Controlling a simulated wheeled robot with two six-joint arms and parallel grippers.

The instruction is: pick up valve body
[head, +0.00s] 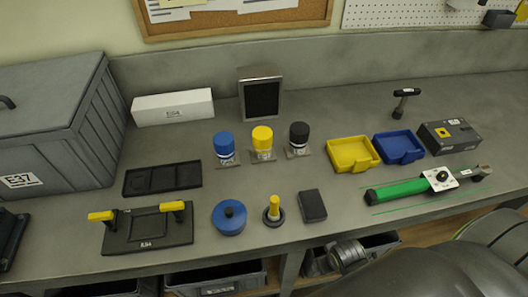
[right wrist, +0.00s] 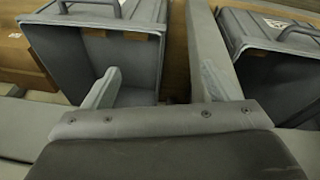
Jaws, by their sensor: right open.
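I cannot tell for sure which thing is the valve body. My left gripper is not in view.
Blue, yellow and black-capped parts (head: 262,143) stand mid-bench. Yellow (head: 353,154) and blue (head: 398,147) trays lie right of them. A dark block (head: 312,206) and a yellow-handled plate (head: 147,229) are near the front edge. A large grey crate (head: 52,125) fills the left. Grey bins (right wrist: 112,62) are below.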

